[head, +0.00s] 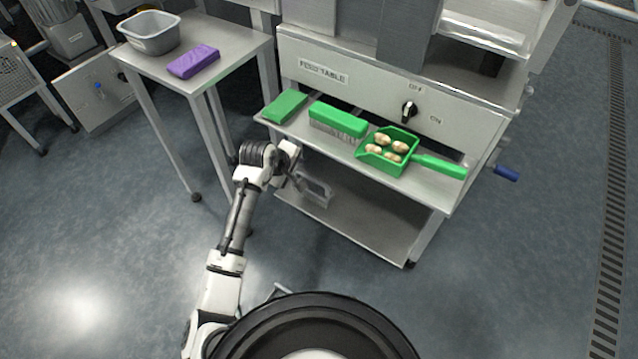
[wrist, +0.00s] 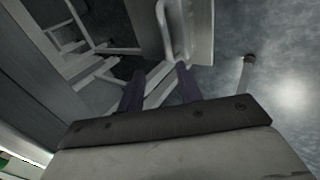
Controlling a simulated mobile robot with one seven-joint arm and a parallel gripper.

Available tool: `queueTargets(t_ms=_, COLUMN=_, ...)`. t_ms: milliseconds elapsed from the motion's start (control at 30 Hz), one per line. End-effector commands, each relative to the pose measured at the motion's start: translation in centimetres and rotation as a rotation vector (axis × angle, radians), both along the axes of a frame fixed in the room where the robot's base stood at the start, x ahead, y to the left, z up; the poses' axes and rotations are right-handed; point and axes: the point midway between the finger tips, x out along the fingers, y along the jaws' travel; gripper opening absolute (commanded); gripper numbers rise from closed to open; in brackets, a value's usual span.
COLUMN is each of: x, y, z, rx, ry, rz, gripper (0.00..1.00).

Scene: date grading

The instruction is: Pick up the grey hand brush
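No clearly grey hand brush shows in the head view. A hand brush with a green block and grey bristles (head: 338,122) lies on the feed table, bristles toward the front. A small pale grey item (head: 315,191) is low at the table's left end, beside my gripper; I cannot tell what it is. My gripper (head: 297,181) is below the table top at its left front, partly hidden by my wrist. In the wrist view my gripper (wrist: 160,88) has two dark fingers apart, with nothing clearly held between them. Pale bars show beyond them.
On the feed table (head: 405,187) are a green cloth (head: 285,106) and a green scoop (head: 440,166) holding several dates (head: 393,147). A side table (head: 225,65) holds a grey tub (head: 150,35) and purple cloth (head: 194,61). A blue handle (head: 507,173) juts out right.

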Motion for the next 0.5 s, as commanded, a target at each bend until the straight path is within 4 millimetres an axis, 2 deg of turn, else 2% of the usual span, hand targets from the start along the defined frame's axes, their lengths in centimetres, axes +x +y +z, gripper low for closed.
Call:
queueTargets(t_ms=167, x=-0.6, y=-0.4, z=-1.7, rx=-0.004, ry=0.044, rz=0.0, gripper=0.35)
queueTargets(t_ms=500, x=2.1, y=-2.4, z=-6.9, rx=0.0, ry=0.047, rz=-0.002, gripper=0.35)
